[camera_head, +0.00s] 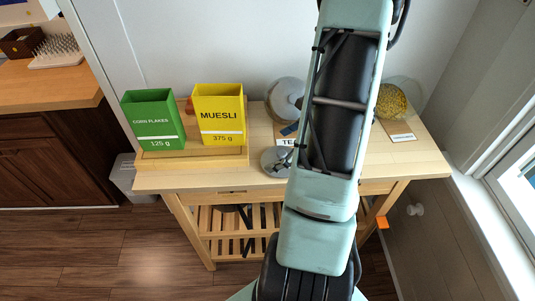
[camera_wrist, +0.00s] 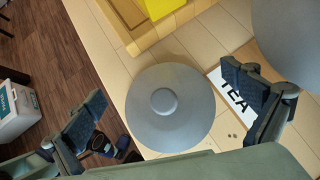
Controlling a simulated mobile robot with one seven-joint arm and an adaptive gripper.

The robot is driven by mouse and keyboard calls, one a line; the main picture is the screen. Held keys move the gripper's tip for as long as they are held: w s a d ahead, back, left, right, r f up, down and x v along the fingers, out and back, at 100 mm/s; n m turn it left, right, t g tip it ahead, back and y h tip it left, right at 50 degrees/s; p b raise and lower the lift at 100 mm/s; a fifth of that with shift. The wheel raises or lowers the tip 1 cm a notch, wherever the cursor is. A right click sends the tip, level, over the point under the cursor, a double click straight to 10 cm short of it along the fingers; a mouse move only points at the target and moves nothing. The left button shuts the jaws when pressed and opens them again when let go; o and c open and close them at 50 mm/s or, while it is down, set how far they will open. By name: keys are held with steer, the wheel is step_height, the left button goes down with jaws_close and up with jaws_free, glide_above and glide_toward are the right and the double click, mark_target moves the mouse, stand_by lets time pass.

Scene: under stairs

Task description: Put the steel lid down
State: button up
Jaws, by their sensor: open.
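The steel lid (camera_wrist: 168,112) is a round grey disc with a knob in its middle. It lies flat on the wooden table (camera_wrist: 158,53), knob up, beside a white card reading TEA (camera_wrist: 232,98). In the head view the lid (camera_head: 271,161) shows near the table's front edge, partly hidden by my arm. My gripper (camera_wrist: 168,121) is open, with one finger to each side of the lid in the wrist view. Nothing is between the fingers' pads, and the lid appears apart from them. The gripper is hidden behind my arm in the head view.
A green corn flakes box (camera_head: 153,120) and a yellow muesli box (camera_head: 219,115) stand in a wooden tray (camera_head: 190,160) at left. A large round grey object (camera_wrist: 291,38) is close beyond the card. A glass jar with yellow contents (camera_head: 392,101) stands at right.

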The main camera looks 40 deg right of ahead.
steer(key=v, duration=0.7)
steer(key=shift+s+r, duration=0.1)
steer(key=shift+d, duration=0.1)
